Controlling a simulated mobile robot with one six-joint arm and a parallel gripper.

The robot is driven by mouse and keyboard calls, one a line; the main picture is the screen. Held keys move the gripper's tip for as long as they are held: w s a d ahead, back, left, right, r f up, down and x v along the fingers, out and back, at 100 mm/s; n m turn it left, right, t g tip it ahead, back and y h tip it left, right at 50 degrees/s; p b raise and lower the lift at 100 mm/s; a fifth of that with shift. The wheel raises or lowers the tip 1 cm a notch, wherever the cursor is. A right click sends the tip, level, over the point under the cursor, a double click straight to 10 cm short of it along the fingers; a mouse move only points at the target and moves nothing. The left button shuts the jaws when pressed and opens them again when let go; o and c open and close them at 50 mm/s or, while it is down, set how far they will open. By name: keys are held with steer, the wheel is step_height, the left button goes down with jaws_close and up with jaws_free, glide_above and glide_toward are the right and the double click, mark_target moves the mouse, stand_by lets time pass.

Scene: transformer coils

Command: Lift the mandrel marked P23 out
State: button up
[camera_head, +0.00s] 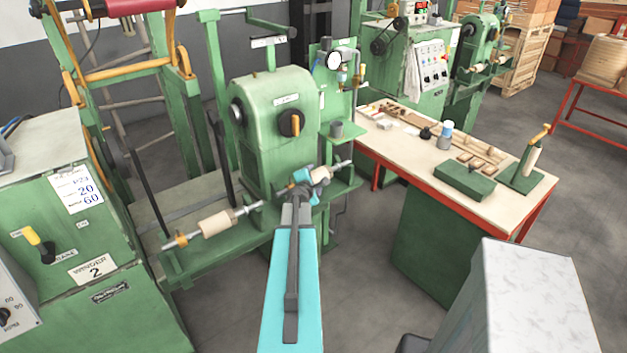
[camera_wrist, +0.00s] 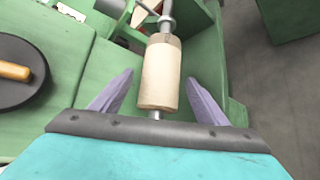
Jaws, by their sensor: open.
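A pale wooden cylinder on a metal shaft, a mandrel (camera_wrist: 161,75), lies between my gripper's two grey fingers in the wrist view. A gap shows on each side, so my gripper (camera_wrist: 160,78) is open around it without closing on it. In the head view my gripper (camera_head: 304,180) is at the right side of the green winding machine, at this mandrel (camera_head: 320,174). A second pale mandrel (camera_head: 215,224) sits on a shaft at the machine's left.
The green winding machine (camera_head: 270,125) stands just behind my gripper. A bench (camera_head: 400,142) with a red frame, small parts and a green stand is to the right. A dark round disc (camera_wrist: 18,72) with a wooden handle is left in the wrist view.

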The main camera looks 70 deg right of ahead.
mark_target(314, 175)
steer(key=shift+r, duration=0.1)
steer(key=c, duration=1.6)
steer(key=shift+r, duration=0.1)
steer(key=shift+c, duration=0.2)
steer(key=shift+r+p, duration=0.3)
steer(key=shift+r, duration=4.6)
